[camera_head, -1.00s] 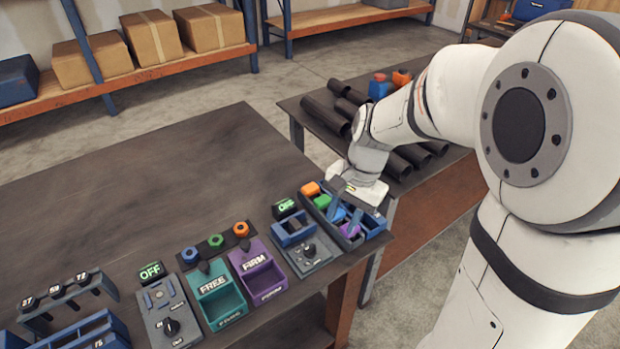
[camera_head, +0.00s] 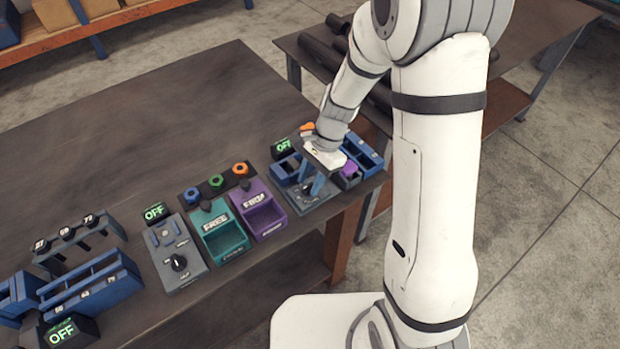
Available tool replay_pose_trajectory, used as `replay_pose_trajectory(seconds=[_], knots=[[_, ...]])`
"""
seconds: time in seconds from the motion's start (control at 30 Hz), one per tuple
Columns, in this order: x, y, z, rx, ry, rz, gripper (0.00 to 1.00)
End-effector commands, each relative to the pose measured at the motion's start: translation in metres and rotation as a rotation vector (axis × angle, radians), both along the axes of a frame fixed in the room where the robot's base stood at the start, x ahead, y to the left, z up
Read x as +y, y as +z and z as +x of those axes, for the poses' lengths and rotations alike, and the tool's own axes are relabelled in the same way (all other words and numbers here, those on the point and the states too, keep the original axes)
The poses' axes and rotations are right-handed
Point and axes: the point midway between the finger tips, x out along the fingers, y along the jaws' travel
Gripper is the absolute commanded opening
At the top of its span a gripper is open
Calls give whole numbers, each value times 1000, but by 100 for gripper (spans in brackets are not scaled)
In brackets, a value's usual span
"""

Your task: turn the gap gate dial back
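A grey panel (camera_head: 330,188) with an OFF display (camera_head: 284,146) and a blue-framed block (camera_head: 284,170) stands near the table's right end. The small lettering is unreadable, so I cannot tell which is the gap gate.
A teal FREE bin (camera_head: 228,247) and a purple FIRM bin (camera_head: 268,222) stand between the panels. Blue, green and orange-topped pieces stand behind them. A blue tray (camera_head: 366,155) and a purple piece (camera_head: 349,169) are right of my gripper. The table's back (camera_head: 150,110) is clear.

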Motion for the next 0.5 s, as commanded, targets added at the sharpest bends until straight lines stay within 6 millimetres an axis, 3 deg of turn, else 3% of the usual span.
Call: replay_pose_trajectory(seconds=[0.3,0.5], knots=[[1,-4,-1,0,0,0,33],[1,-4,-1,0,0,0,17]])
